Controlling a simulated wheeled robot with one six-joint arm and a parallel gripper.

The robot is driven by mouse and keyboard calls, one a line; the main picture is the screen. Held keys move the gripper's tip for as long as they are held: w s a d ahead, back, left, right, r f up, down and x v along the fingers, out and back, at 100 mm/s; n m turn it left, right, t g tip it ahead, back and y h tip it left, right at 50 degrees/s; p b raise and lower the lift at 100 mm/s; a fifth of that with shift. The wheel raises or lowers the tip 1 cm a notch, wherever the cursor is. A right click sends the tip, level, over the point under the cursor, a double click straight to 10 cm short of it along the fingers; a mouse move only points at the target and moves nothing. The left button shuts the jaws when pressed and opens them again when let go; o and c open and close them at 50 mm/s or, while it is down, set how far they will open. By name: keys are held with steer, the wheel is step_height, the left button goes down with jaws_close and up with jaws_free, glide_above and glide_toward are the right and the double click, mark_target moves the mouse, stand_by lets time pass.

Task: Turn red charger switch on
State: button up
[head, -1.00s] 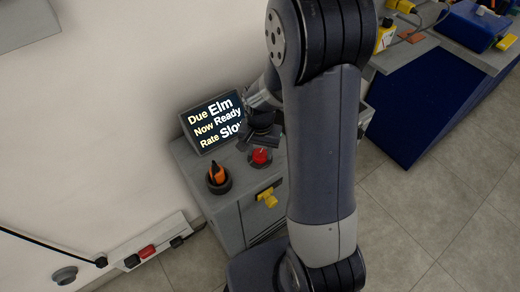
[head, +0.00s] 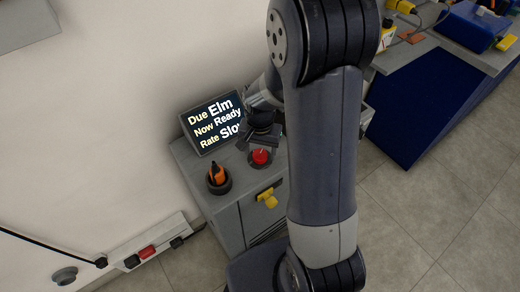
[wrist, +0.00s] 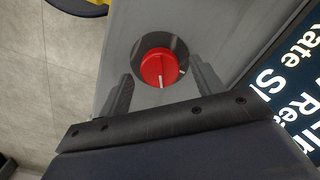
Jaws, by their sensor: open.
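A round red knob (head: 260,157) sits on top of the grey cart. In the wrist view the red knob (wrist: 159,68) has a white line on its face and sits in a dark round collar. The line points toward the bottom of the picture. My gripper (head: 262,141) is just above and behind the knob in the head view. In the wrist view my gripper (wrist: 162,82) is open, with one finger on each side of the knob. Gaps show between the fingers and the knob, and I see no contact.
A screen (head: 213,122) stands at the back of the cart (head: 228,222). An orange-handled item (head: 216,173) stands in a dark cup beside the knob. A yellow handle (head: 267,197) is on the cart front. A power strip with a red switch (head: 147,252) is on the wall.

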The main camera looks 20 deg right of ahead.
mark_target(260, 154)
step_height(260, 154, up, 10)
steer(key=shift+r+p, duration=0.2)
steer(key=shift+p, duration=0.15)
step_height(260, 154, down, 11)
steer(key=shift+r+b, duration=0.2)
steer(key=shift+b, duration=0.25)
steer(key=shift+f, duration=0.2)
steer(key=shift+n, duration=0.3)
steer(key=shift+r, duration=0.1)
